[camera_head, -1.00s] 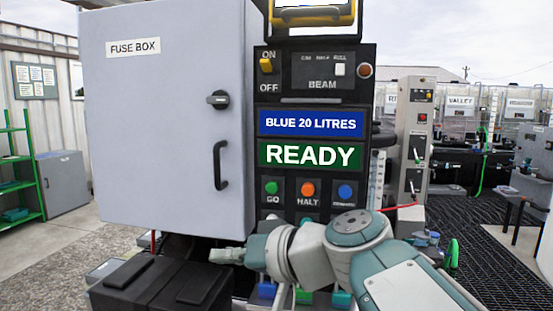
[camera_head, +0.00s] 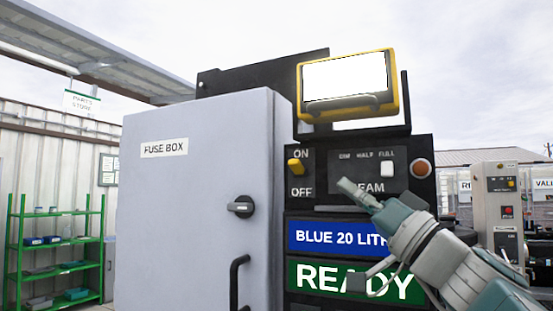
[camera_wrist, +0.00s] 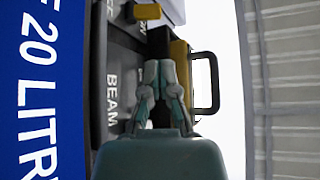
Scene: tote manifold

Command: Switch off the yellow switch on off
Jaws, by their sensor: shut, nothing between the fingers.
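The yellow switch (camera_head: 295,165) sits on the black panel at its left side, between the ON label above and the OFF label below. Its knob is up, close to ON. My gripper (camera_head: 346,185) is shut and empty. Its tip is in front of the BEAM part of the panel, to the right of the switch and a little lower, with a gap between them in the picture.
The grey fuse box (camera_head: 190,220) stands left of the panel, with a knob and handle. A yellow-framed lamp (camera_head: 395,85) hangs above. A white BEAM slider (camera_head: 387,168) and an orange button (camera_head: 420,168) are to the right. Blue and green signs lie below.

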